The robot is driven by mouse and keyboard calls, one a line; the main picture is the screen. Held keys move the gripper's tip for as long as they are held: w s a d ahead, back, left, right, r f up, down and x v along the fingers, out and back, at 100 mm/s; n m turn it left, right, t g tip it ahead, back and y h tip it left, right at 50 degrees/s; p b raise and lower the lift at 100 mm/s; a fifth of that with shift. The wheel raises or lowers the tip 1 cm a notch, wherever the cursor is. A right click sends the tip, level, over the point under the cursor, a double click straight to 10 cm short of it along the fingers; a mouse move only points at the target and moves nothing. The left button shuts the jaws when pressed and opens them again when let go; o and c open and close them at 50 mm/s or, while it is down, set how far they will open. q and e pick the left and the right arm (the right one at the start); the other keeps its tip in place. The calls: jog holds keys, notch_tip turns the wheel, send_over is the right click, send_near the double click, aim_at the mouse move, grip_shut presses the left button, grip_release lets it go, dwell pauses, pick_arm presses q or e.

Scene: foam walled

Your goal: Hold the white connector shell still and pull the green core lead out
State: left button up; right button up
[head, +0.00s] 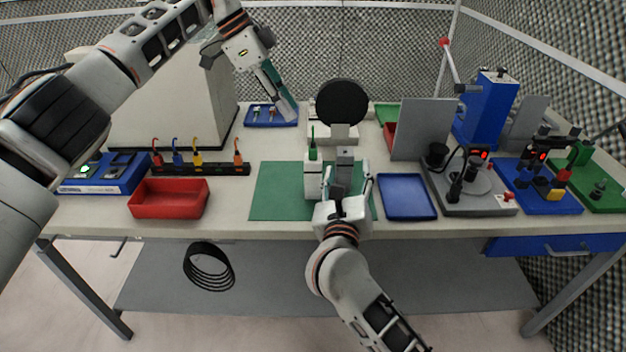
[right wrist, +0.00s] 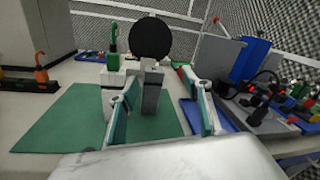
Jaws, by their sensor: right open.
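The white connector shell (head: 313,184) stands upright on the green mat (head: 275,192). The green core lead (head: 313,150) rises from its top, ending in a thin dark green tip. The shell also shows in the right wrist view (right wrist: 109,97), partly behind a finger, with the lead (right wrist: 112,42) above it. My right gripper (head: 347,180) is open over the mat, just right of the shell. A grey upright block (right wrist: 152,92) shows between its fingers, apart from them. My left gripper (head: 279,92) is high at the back, by a blue tray; its finger gap is unclear.
A red bin (head: 169,199) and a rack of colored hooks (head: 198,168) lie left. An empty blue tray (head: 407,197) is right of the mat, then a grey instrument station (head: 467,190). A black disc (head: 341,102) stands behind. The mat's left part is clear.

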aim_at(313, 171)
jog(key=a+m+g+y, duration=0.1)
jog(key=a, duration=0.1)
jog(key=a+f+g+y, duration=0.1)
jog(key=a, duration=0.2)
jog(key=a+f+m+g, duration=0.1)
jog(key=a, duration=0.1)
jog(key=shift+w+a+m+y, duration=0.2)
jog(key=shift+w+m+y, duration=0.1)
jog(key=shift+y, duration=0.1)
jog(key=shift+w+a+f, duration=0.1)
jog(key=shift+w+f, duration=0.05)
jog(key=shift+w, duration=0.05)
jog(key=shift+x, duration=3.5)
jog(key=shift+f, duration=0.1)
jog(key=shift+c, duration=0.5)
